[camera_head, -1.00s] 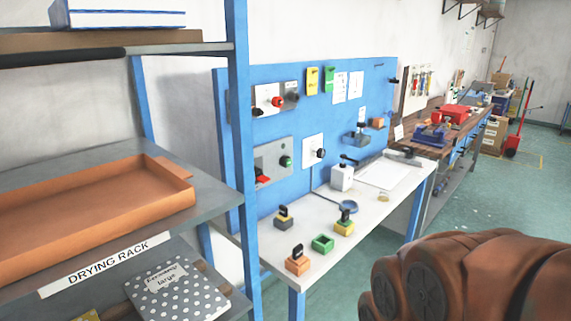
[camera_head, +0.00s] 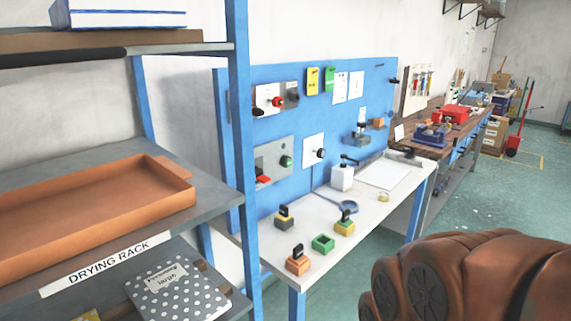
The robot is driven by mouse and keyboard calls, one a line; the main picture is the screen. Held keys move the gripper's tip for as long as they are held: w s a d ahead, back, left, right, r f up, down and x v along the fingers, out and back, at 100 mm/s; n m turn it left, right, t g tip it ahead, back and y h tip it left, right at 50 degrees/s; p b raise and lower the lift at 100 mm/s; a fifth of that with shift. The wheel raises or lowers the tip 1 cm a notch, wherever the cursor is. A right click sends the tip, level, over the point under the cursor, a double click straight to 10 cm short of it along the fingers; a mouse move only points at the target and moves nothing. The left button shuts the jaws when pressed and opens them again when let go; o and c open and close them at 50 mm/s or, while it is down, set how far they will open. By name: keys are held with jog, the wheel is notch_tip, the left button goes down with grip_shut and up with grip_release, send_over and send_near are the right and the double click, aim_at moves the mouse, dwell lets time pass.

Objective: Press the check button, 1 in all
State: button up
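No button in view has a readable "check" label, so I cannot tell which is the check button. On the blue pegboard, a green round button (camera_head: 286,161) sits on a grey panel (camera_head: 270,156), with a red part (camera_head: 262,180) at its lower left. Above it, a red round knob or button (camera_head: 277,101) sits on a white plate. A dark round knob (camera_head: 320,153) sits on another white plate to the right. My gripper is not in view. A brown jointed part of my arm (camera_head: 470,280) fills the lower right, apart from the panel in the picture.
The white table (camera_head: 320,262) holds colored blocks with black handles, a green open box (camera_head: 323,243), a white bottle (camera_head: 342,178) and a paper sheet. A drying rack (camera_head: 100,50) with an orange tray (camera_head: 90,205) stands at the left. Green floor is open at the right.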

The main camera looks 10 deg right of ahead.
grip_shut()
dwell(1.4)
